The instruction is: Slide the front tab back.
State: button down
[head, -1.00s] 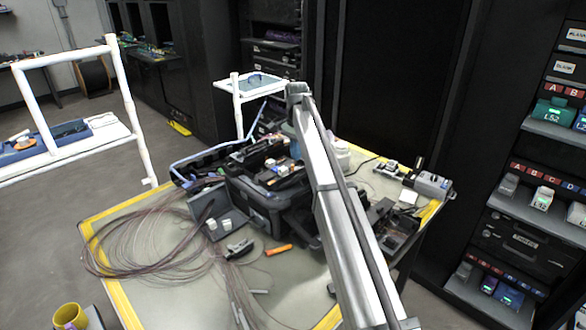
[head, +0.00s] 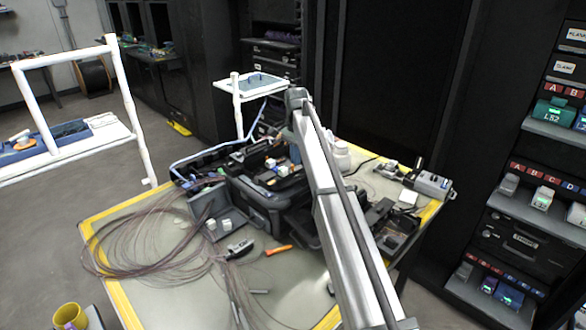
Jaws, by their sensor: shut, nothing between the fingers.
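The dark splicing equipment (head: 262,197) stands as a bulky black case on the middle of the table, with small white and orange parts in its top. I cannot make out the front tab; it is too small or hidden. My arm crosses the picture from the lower right up to its elbow above the equipment, covering the equipment's right side. My gripper is not visible; the arm's far part drops behind the link in front.
The table (head: 150,215) has yellow edges. Thin fibre coils (head: 140,240) cover its left part. An orange tool (head: 277,250) and a dark-handled tool (head: 238,248) lie in front. A grey device (head: 428,184) stands at the right. White racks (head: 140,150) stand beyond the table.

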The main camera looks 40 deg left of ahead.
jog(key=shift+s, duration=1.4)
dwell(0.4)
jog(key=shift+r, duration=0.2)
jog(key=shift+w+r, duration=0.2)
jog(key=shift+r, duration=2.65)
